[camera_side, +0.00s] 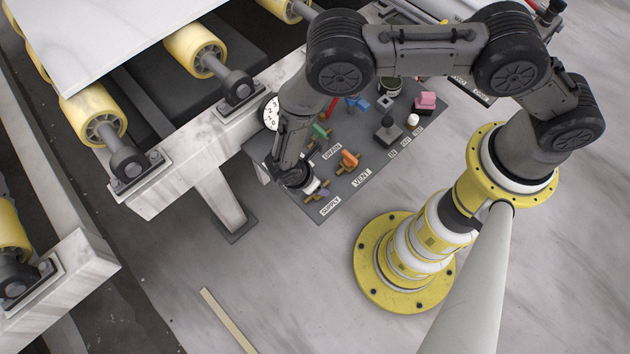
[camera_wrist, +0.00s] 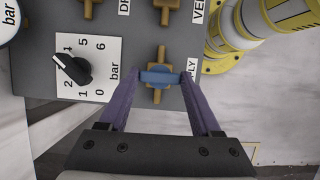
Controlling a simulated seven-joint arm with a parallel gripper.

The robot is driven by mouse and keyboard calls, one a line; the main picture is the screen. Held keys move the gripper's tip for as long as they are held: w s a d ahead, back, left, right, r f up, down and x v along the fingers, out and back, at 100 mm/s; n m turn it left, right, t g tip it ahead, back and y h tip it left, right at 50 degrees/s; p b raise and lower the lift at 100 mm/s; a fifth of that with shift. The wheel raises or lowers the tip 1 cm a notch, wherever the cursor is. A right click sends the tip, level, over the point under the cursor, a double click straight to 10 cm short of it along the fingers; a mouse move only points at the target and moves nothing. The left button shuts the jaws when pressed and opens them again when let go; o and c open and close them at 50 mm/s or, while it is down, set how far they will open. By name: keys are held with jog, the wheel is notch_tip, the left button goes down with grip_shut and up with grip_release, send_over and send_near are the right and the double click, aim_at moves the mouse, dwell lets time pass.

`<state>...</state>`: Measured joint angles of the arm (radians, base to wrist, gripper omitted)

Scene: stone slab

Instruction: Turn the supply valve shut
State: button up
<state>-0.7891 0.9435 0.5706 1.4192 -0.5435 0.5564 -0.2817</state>
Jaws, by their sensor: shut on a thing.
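The supply valve (camera_wrist: 158,96) is a brass body with a blue handle (camera_wrist: 160,75), on the dark grey panel beside the partly hidden SUPPLY label. In the wrist view the handle lies across the line of the brass body. My gripper (camera_wrist: 161,78) has one purple finger at each end of this handle, shut on it. In the side view my gripper (camera_side: 306,185) is low at the panel's near left corner and hides much of the valve; its brass (camera_side: 311,198) shows beside the SUPPLY label (camera_side: 330,205).
The orange-handled VENT valve (camera_side: 348,160) and green-handled DRAIN valve (camera_side: 320,132) stand close by. A pressure dial with black knob (camera_wrist: 72,69) is left of the supply valve in the wrist view. A joystick (camera_side: 388,130) and pink button (camera_side: 425,100) are farther right. A roller conveyor (camera_side: 195,150) stands left.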

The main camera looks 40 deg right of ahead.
jog(key=shift+d, duration=0.15)
jog(key=o, duration=1.4)
jog(key=v, duration=1.4)
jog(key=shift+f, duration=0.1)
